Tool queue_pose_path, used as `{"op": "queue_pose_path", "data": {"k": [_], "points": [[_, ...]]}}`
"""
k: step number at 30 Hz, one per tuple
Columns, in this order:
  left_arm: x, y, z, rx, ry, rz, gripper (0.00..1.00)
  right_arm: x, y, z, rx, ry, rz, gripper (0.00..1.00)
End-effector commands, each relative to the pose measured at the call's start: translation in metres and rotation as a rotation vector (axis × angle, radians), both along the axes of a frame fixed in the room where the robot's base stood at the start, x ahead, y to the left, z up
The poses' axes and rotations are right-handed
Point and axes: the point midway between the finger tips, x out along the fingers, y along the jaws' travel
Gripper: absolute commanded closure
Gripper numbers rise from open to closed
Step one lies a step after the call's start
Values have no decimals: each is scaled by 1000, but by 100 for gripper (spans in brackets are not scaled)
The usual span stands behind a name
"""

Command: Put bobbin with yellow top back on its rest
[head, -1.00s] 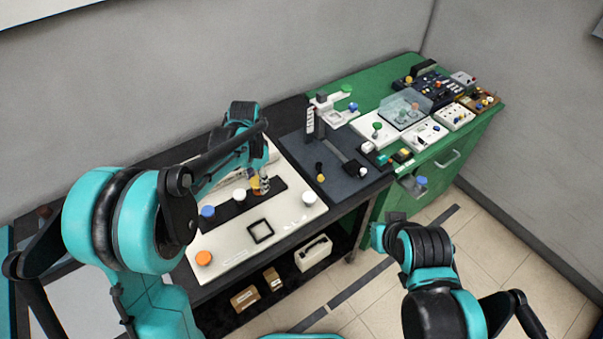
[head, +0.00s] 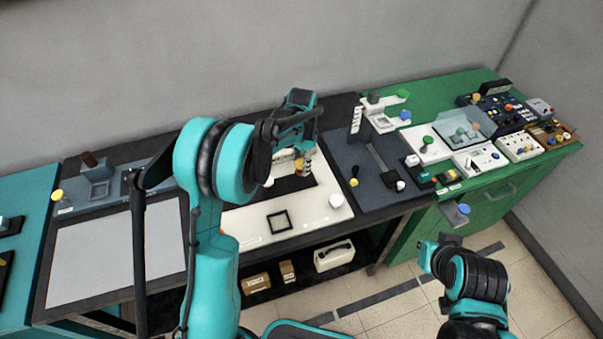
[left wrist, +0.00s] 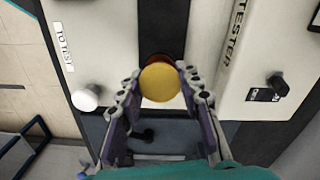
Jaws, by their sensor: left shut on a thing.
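The yellow-topped bobbin (left wrist: 163,84) is between the fingers of my left gripper (left wrist: 160,95) in the left wrist view, its round top facing the camera. A reddish edge shows behind it; the rest of its body is hidden. In the head view my left gripper (head: 303,168) is shut on it over the white tester board (head: 315,221), by the board's dark strip (head: 290,186). I cannot tell the height above the strip. My right gripper (head: 441,243) is low at the right, in front of the benches, and its fingers are unclear.
A white-topped bobbin (head: 337,200) stands on the board's right end, near a black square frame (head: 280,221). A dark grey plate (head: 381,165) with another yellow knob (head: 354,183) lies to the right. A green bench (head: 480,100) holds several devices. My left arm covers the board's left end.

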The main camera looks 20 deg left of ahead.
Motion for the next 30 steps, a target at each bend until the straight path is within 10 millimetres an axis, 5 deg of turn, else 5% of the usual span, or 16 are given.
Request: {"op": "queue_pose_path", "data": {"k": [11, 23, 24, 25, 30], "points": [[2, 2, -42, 0, 0, 0, 100, 0, 0, -15, 0, 0, 0, 100], [2, 2, -46, 0, 0, 0, 100, 0, 0, -18, 0, 0, 0, 100], [2, 2, -45, 0, 0, 0, 55, 0, 0, -17, 0, 0, 0, 100], [2, 2, -45, 0, 0, 0, 47, 0, 0, -17, 0, 0, 0, 100], [2, 2, -45, 0, 0, 0, 45, 0, 0, -16, 0, 0, 0, 100]]}}
